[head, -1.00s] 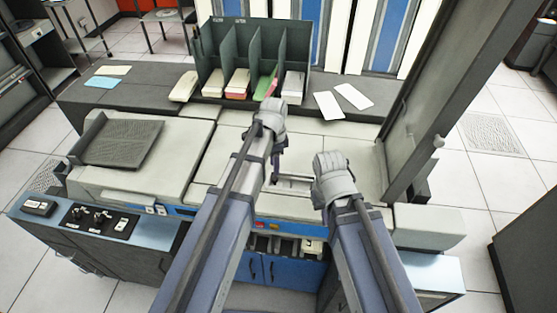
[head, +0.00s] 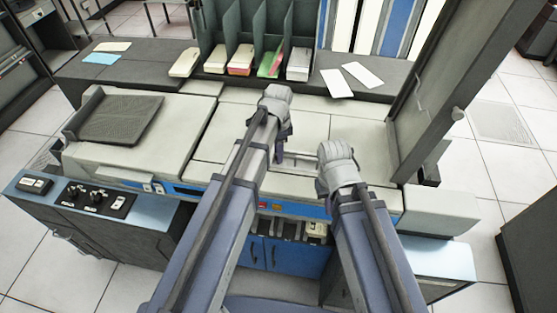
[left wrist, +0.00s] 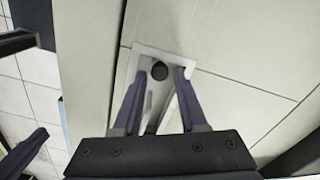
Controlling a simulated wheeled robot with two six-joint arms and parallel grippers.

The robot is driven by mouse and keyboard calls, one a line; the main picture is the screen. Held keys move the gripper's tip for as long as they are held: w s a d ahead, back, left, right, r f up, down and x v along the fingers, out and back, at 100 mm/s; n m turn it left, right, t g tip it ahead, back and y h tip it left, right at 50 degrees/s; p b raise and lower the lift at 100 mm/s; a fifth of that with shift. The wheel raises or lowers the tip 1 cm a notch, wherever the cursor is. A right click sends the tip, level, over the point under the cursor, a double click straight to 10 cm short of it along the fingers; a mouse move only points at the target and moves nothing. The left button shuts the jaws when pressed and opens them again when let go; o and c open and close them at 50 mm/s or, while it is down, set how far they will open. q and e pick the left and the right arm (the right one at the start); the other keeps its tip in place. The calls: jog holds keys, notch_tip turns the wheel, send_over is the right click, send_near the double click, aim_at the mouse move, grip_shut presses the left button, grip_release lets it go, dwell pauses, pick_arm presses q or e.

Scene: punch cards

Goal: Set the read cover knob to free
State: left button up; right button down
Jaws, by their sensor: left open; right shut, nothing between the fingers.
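A dark round knob (left wrist: 160,71) sits on a pale plate (left wrist: 142,52) set in the machine's light cover, in the left wrist view. I cannot read a label or tell its setting. My left gripper (left wrist: 166,72) is open, its two fingers on either side of the knob; I cannot tell whether they touch it. In the head view, my left gripper (head: 283,130) is over the middle of the cover (head: 235,150), and its arm hides the knob. My right gripper (head: 321,186) is shut and empty to the right, near the cover's front; its fingertips are mostly hidden.
A panel with black knobs and switches (head: 94,199) is at the front left. A ribbed tray (head: 122,118) is on the machine's left. A green card rack (head: 205,38) and loose white cards (head: 337,83) are behind. A tall grey panel (head: 425,85) stands at right.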

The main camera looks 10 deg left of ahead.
pick_arm(q)
jog(key=shift+f+b, duration=0.35)
jog(key=shift+f, duration=0.4)
grip_shut()
dwell(0.9)
